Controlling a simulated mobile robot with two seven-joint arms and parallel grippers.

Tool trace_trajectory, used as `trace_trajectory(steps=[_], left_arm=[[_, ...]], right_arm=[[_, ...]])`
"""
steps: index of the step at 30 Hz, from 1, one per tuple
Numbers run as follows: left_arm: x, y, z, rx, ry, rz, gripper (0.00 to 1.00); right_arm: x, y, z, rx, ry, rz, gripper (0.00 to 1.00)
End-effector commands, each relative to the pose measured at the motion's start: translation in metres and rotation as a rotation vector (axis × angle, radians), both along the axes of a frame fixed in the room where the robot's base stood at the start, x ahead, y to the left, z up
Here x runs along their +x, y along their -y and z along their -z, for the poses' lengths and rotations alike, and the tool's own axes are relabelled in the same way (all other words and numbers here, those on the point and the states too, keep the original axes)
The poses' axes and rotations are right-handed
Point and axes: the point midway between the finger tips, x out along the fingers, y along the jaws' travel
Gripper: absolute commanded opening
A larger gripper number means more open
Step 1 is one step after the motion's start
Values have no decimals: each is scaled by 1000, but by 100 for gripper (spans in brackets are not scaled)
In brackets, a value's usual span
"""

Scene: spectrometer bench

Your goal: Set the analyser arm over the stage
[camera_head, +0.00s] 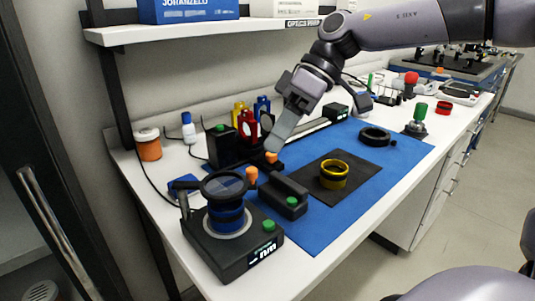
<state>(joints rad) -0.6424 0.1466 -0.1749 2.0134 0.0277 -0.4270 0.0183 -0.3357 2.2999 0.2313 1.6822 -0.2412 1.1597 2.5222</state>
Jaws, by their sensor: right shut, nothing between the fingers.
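A black instrument (235,258) stands at the near left end of the bench, with a green button and a small lit display on its front. A blue round stage (230,218) sits on it in a pale ring. A dark round ring with a glassy middle (224,185), which looks like the analyser arm's head, shows above the stage; I cannot tell its exact height or alignment. My right gripper (270,147) reaches down from the upper right, shut and empty, its tips close to an orange knob (271,158); contact is unclear. My left gripper is out of view.
A second orange knob (251,175) and a black box with a green button (287,195) stand beside the instrument. A yellow ring (334,174) sits on a dark pad on the blue mat (318,228). Red, blue and yellow clips stand behind. A shelf (200,31) hangs above.

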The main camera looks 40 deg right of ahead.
Motion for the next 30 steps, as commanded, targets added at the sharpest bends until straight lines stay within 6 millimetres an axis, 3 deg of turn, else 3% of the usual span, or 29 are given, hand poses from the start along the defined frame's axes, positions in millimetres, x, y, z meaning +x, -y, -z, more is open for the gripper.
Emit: trace_trajectory(steps=[1,10,30], left_arm=[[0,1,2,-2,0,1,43],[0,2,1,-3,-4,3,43],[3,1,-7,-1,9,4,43]], right_arm=[[0,-7,11,1,-4,-4,0],[-17,-35,6,0,2,-2,0],[-22,-43,4,-1,0,-1,0]])
